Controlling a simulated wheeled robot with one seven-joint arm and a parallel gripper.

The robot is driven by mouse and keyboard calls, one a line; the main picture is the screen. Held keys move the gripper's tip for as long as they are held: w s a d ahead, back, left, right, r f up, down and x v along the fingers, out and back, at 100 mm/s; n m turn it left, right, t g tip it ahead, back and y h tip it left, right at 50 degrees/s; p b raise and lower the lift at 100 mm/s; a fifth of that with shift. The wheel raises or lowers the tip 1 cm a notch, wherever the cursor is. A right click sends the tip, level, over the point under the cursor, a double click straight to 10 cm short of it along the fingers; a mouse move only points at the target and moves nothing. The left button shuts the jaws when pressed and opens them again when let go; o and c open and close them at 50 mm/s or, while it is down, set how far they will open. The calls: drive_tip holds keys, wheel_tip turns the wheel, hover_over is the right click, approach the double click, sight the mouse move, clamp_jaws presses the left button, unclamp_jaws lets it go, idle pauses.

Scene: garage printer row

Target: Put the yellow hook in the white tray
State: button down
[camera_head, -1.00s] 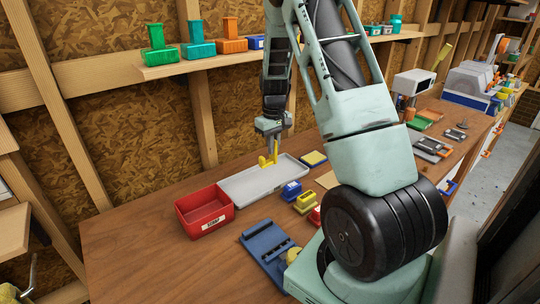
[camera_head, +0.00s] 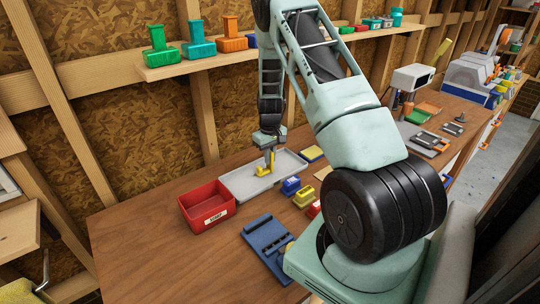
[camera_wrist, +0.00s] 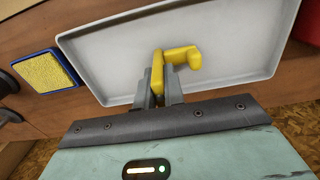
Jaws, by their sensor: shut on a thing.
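The yellow hook (camera_head: 265,167) is held in my gripper (camera_head: 268,151), over the white tray (camera_head: 235,190). In the wrist view the hook (camera_wrist: 183,57) stands out from between the fingers of my gripper (camera_wrist: 166,90), which are shut on its straight part. The bent end of the hook points right in that view, with the bare floor of the tray (camera_wrist: 110,45) behind it. Whether the hook touches the tray floor I cannot tell. The tray holds nothing else that I can see.
A red bin (camera_head: 207,207) stands just left of the tray. A blue block (camera_head: 291,186), a yellow block (camera_head: 304,196) and a yellow-topped pad (camera_head: 312,153) lie to the right. A dark blue fixture (camera_head: 266,238) lies in front. The bench's left front is clear.

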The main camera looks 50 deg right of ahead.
drive_tip(key=shift+f, duration=0.15)
drive_tip(key=c, duration=1.5)
unclamp_jaws()
